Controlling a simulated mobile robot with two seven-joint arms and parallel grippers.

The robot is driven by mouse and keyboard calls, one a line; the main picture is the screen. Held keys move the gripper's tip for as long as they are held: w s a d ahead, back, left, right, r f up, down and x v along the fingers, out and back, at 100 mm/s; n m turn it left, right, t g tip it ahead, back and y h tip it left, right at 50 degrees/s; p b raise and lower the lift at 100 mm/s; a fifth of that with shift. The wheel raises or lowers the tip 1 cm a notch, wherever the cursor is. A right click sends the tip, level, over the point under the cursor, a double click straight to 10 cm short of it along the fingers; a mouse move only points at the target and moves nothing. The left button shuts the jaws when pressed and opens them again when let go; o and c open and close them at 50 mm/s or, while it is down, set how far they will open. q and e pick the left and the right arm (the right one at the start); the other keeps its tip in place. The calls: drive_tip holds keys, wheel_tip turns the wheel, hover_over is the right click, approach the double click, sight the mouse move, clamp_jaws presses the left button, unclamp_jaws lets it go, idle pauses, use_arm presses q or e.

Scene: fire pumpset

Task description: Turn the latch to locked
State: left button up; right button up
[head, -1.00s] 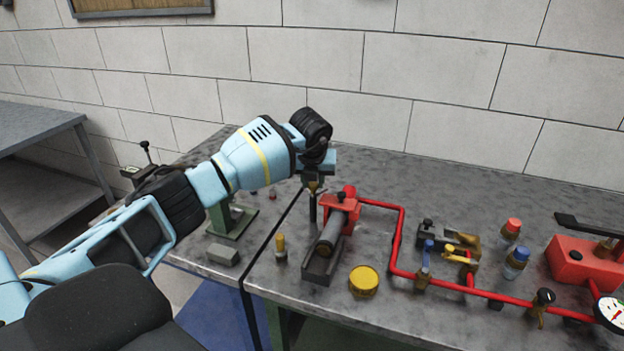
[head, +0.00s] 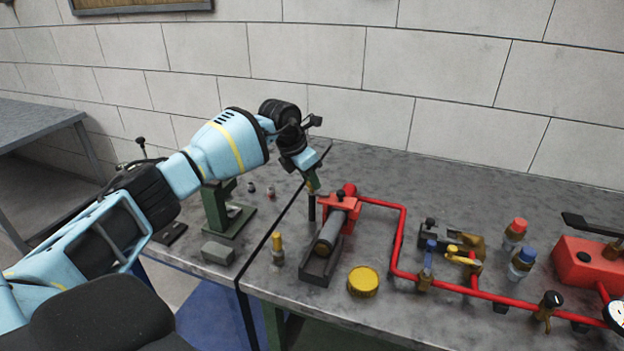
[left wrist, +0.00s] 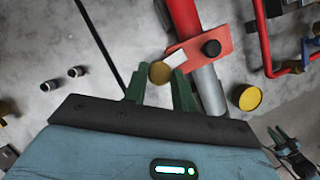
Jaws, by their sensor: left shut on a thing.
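My left gripper (head: 314,186) reaches over the red clamp block (head: 341,198) at the back end of the grey cylinder. In the left wrist view its green fingers (left wrist: 160,84) are shut on a round brass-coloured piece, which looks like the latch (left wrist: 159,72). A pale strip (left wrist: 176,58) lies beside this piece, over the edge of the red plate (left wrist: 205,47). A black knob (left wrist: 211,48) sits on the plate. In the head view the gripper hides most of the latch, so its exact angle is unclear. Part of what seems my right gripper (left wrist: 282,140) shows small at the lower right.
The grey cylinder (head: 328,238) lies in a dark trough (head: 318,268). A yellow cap (head: 363,281) and a small brass-topped piece (head: 277,247) stand nearby. Red piping (head: 398,240) with valves runs right. A green stand (head: 222,209) and grey block (head: 217,253) are at left.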

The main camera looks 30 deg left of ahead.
use_arm(q)
drive_tip(key=shift+f+m, duration=0.1)
drive_tip(key=shift+m, duration=0.5)
drive_tip(key=shift+m+b, duration=0.3)
drive_tip(key=shift+b, duration=0.05)
drive_tip(key=shift+h, duration=0.3)
drive_tip(key=o, duration=1)
drive_tip(key=shift+a, duration=0.1)
drive_tip(key=shift+v, duration=4)
drive_tip(key=shift+w, duration=0.15)
